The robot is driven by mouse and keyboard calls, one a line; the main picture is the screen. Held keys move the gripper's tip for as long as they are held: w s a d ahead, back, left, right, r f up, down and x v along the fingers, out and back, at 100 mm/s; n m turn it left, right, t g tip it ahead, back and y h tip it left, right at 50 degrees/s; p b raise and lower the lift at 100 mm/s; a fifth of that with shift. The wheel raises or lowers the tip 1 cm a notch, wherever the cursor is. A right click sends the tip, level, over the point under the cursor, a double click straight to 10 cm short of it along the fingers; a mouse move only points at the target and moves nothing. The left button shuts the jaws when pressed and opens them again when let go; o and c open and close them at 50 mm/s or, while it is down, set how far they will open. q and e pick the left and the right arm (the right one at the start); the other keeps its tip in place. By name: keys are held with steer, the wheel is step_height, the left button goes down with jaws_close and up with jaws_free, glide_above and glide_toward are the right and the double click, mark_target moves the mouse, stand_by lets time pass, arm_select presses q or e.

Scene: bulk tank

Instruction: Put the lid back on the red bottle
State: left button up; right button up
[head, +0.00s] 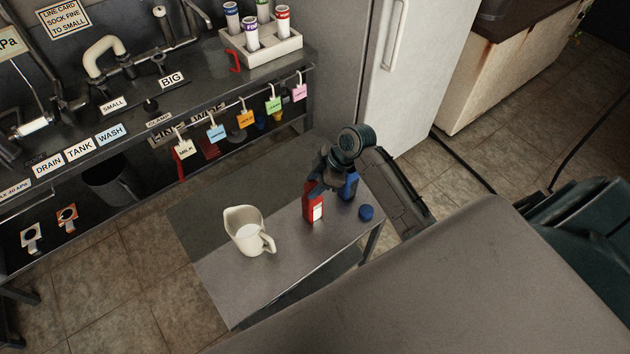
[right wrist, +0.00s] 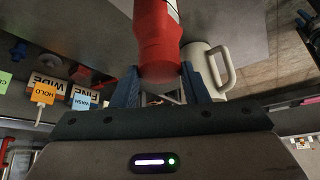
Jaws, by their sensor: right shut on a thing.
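The red bottle (head: 314,208) with a white label is at the right part of the small steel table, seemingly upright. My right gripper (head: 331,187) is at its upper end. In the right wrist view, the red bottle (right wrist: 158,42) sits between the two fingers of the right gripper (right wrist: 161,90), which is shut on it. I cannot tell whether the bottle touches the table. A small blue lid (head: 366,212) lies on the table to the right of the bottle. The bottle's mouth is hidden by the gripper. My left gripper is not in view.
A white jug (head: 247,232) stands left of the bottle on the steel table (head: 225,290); it also shows in the right wrist view (right wrist: 205,65). A shelf with hanging tags (head: 215,133) and a bottle rack (head: 262,52) is behind. The table's front left is clear.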

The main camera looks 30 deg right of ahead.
steer(key=shift+r+p, duration=0.1)
steer(key=shift+p, duration=0.45)
stand_by(1.0)
steer(key=shift+f+p, duration=0.2)
steer(key=shift+p, duration=0.2)
stand_by(1.2)
stand_by(0.4)
steer(key=o, duration=1)
steer(key=shift+o, duration=0.5)
steer(key=o, duration=0.4)
